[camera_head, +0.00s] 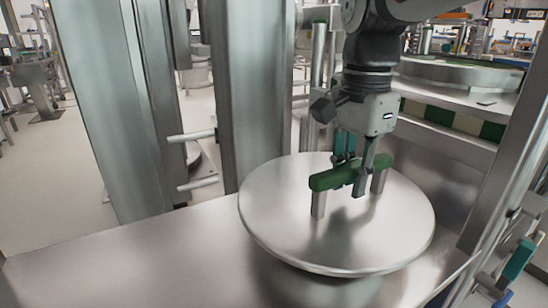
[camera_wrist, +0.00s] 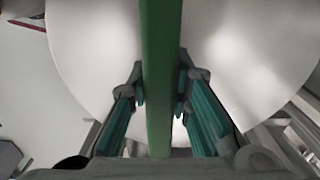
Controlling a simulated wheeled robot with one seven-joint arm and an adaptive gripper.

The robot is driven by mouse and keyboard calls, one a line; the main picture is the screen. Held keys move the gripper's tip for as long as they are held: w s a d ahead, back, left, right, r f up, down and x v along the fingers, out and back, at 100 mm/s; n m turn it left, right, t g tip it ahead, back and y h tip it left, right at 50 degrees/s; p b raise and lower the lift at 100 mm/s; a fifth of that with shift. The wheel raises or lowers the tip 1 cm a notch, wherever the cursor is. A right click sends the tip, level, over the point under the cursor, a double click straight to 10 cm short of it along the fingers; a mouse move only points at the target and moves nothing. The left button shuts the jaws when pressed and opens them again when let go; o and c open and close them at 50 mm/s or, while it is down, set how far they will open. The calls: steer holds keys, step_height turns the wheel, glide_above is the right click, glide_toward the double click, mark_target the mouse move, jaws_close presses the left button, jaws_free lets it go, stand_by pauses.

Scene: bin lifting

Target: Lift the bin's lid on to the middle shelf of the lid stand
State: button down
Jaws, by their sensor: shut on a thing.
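The bin's lid (camera_head: 285,215) is a round steel disc with a green bar handle (camera_head: 330,179) on two metal posts. My gripper (camera_head: 358,180) points down and is shut on the green handle. In the wrist view, the handle (camera_wrist: 160,70) runs between the two teal-padded fingers, and the pale lid (camera_wrist: 95,60) fills the background. The lid looks level, over a steel bin body (camera_head: 320,287) that is mostly hidden under it. I cannot tell whether lid and bin touch. I cannot tell for certain which structure is the lid stand.
A steel column (camera_head: 255,90) stands close behind the lid at left, with short pegs (camera_head: 192,136) beside it. A steel surface (camera_head: 130,250) at front left is bare. At back right is a shelf (camera_head: 460,95) with a round steel disc (camera_head: 460,73). A slanted post (camera_head: 510,150) stands at right.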

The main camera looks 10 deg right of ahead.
steer(key=shift+w+r, duration=0.15)
steer(key=shift+w, duration=0.15)
steer(key=shift+w+f+b, duration=0.1)
steer(key=shift+f+b, duration=0.15)
steer(key=shift+b, duration=0.15)
steer(key=shift+f+b, duration=1.25)
steer(key=shift+b, duration=0.1)
steer(key=shift+r+p, duration=0.2)
steer(key=shift+p, duration=0.2)
steer(key=shift+f, duration=0.2)
steer(key=c, duration=1.4)
jaws_free()
